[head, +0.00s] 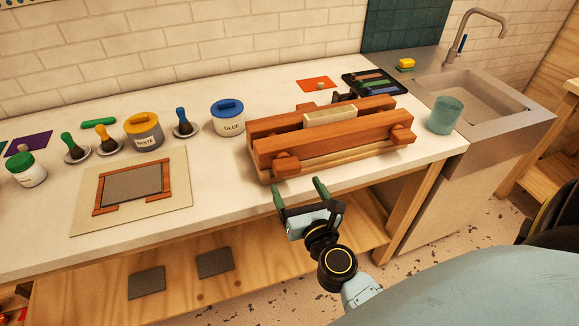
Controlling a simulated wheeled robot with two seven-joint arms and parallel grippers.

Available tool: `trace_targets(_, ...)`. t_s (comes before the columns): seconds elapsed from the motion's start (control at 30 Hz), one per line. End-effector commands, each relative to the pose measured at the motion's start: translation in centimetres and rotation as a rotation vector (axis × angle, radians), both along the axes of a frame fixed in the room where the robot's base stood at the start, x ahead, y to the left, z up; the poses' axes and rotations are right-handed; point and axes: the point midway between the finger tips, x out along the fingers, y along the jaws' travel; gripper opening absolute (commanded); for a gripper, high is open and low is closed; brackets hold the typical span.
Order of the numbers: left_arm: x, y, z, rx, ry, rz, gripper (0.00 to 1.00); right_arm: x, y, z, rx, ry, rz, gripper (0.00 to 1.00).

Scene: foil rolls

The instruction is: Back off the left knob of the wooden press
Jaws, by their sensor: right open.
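The wooden press (335,140) stands near the front edge of the white bench top, its two reddish-brown beams lying lengthwise. A pale block (330,117) sits between the beams. The left knob (287,164) is on the front face at the left end, and the right knob (402,135) is at the right end. My right gripper (299,192) is open and empty, its green-tipped fingers spread just in front of and below the left knob, apart from it in the picture. My left gripper is not in view.
A glue tub (228,118) stands left of the press, and a paste tub (144,132) farther left. A board with a wooden frame (133,187) lies at the left front. The bench's front edge is near my gripper.

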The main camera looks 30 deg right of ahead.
Motion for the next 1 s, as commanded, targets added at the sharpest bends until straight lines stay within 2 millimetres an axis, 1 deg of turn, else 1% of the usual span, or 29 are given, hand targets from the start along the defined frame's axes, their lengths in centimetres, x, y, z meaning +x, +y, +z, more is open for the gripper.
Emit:
trace_targets(0.03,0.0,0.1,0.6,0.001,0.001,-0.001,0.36,1.1,-0.3,0.4,0.0,-0.002,-0.001,0.82)
trace_targets(0.1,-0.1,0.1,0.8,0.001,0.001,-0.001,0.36,2.4,-0.5,0.3,0.0,-0.002,0.001,0.82)
trace_targets(0.3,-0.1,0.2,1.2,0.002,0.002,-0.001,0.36,4.9,-1.1,0.0,-0.002,0.0,0.002,0.82)
trace_targets(0.5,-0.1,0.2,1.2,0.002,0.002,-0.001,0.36,5.8,-1.4,0.0,-0.002,0.0,0.001,0.82)
trace_targets(0.73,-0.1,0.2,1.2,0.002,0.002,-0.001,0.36,5.9,-1.4,0.0,-0.002,0.0,0.001,0.82)
trace_targets(0.77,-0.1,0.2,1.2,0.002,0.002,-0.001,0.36,5.9,-1.4,0.0,-0.002,0.0,0.001,0.81)
trace_targets(1.0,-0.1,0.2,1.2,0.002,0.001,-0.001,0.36,5.8,-1.4,0.0,-0.002,0.0,0.001,0.49)
